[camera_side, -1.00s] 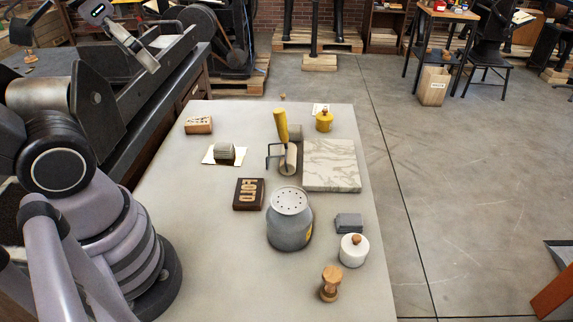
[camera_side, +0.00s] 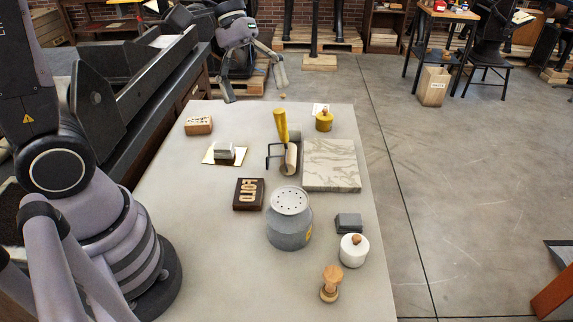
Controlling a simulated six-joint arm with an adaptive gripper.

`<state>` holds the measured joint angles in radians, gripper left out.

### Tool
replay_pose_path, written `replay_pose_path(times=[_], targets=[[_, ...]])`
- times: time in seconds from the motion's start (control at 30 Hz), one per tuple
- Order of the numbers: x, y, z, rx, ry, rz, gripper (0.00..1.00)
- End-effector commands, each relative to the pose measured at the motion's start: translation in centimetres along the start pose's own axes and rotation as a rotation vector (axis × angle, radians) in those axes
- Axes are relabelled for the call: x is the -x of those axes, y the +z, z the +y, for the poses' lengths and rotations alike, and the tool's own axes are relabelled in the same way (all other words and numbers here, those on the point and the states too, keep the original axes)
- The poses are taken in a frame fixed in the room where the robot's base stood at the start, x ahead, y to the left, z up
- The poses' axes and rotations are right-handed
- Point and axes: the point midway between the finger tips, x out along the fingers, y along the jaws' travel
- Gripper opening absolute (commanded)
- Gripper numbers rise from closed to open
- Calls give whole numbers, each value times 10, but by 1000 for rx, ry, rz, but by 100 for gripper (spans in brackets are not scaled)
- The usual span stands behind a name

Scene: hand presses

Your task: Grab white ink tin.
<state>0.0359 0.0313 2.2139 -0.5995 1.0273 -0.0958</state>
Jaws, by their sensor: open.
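The white ink tin (camera_side: 353,253) is a short round white pot with a wooden knob on its lid. It stands upright near the right edge of the grey table, at the front right. My gripper (camera_side: 256,88) is open and empty, up beyond the far left part of the table. It is far from the tin, with the table's objects between them. Nothing hides the tin.
A wooden stamp handle (camera_side: 330,284) and a grey block (camera_side: 348,223) stand close to the tin. A grey can (camera_side: 289,220) is to its left. A brayer (camera_side: 283,140), marble slab (camera_side: 331,164) and yellow tin (camera_side: 324,121) sit farther back.

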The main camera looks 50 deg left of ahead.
Motion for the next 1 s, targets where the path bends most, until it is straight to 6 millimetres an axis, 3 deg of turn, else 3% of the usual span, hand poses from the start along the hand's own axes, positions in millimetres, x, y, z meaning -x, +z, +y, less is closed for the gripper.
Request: replay_pose_path(times=[0.1, 0.3, 0.53, 0.63, 1.0], targets=[[-44, -32, 22, 183, 74, -167, 90], [-126, -81, 46, 510, 190, -398, 90], [-221, -122, 45, 844, 287, -571, 90], [-246, -131, 40, 930, 311, -604, 90], [-297, -146, 20, 986, 327, -623, 90]])
